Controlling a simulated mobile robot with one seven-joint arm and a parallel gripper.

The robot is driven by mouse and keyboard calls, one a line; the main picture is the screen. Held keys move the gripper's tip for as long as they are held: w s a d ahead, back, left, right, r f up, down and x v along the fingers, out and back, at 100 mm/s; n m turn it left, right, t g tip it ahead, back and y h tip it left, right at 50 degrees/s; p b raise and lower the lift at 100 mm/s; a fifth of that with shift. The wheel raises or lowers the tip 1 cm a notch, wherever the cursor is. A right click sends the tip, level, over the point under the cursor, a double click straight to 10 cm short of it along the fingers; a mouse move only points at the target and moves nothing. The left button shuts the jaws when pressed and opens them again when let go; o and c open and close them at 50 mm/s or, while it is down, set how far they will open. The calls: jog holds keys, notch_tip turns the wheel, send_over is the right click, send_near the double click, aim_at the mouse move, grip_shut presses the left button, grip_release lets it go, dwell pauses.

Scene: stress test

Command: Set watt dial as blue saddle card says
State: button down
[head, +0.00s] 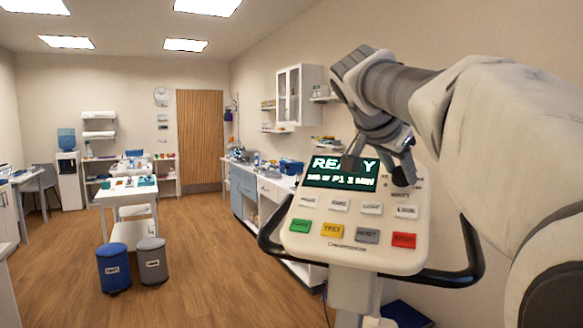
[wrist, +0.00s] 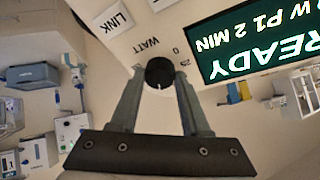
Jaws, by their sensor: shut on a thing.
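The console (head: 345,262) stands close in front of me, its screen (head: 341,173) showing READY and a smaller line with P1 and 2 MIN. The black watt dial (wrist: 160,72) is in the wrist view, beside the word WATT and the marks 0 and 25. A small white mark on it faces the bottom of that picture. My gripper (wrist: 160,76) is shut on the dial, one finger on each side. In the head view my gripper (head: 381,163) hides the dial. A blue stool (head: 113,277) bears a white card (head: 112,270), too small to read.
A black handlebar (head: 478,262) curves around the console. A grey stool (head: 152,270) with its own card stands beside the blue one, before a white table. Open wooden floor lies between.

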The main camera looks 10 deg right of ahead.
jog(key=m+g+p, duration=0.1)
jog(key=m, duration=0.2)
jog(key=m+g, duration=0.1)
jog(key=m, duration=0.2)
jog(key=shift+w+r+m+p, duration=0.1)
jog(key=shift+w+m+p, duration=0.05)
jog(key=shift+m+p, duration=0.2)
jog(key=m+g+y+p, duration=0.1)
jog(key=m, duration=0.3)
jog(key=shift+m, duration=0.25)
jog(key=c, duration=0.7)
grip_release()
jog(key=shift+w, duration=0.1)
jog(key=shift+o, duration=0.2)
jog(key=p+v, duration=0.5)
jog(key=v, duration=1.2)
jog(key=shift+r, duration=0.2)
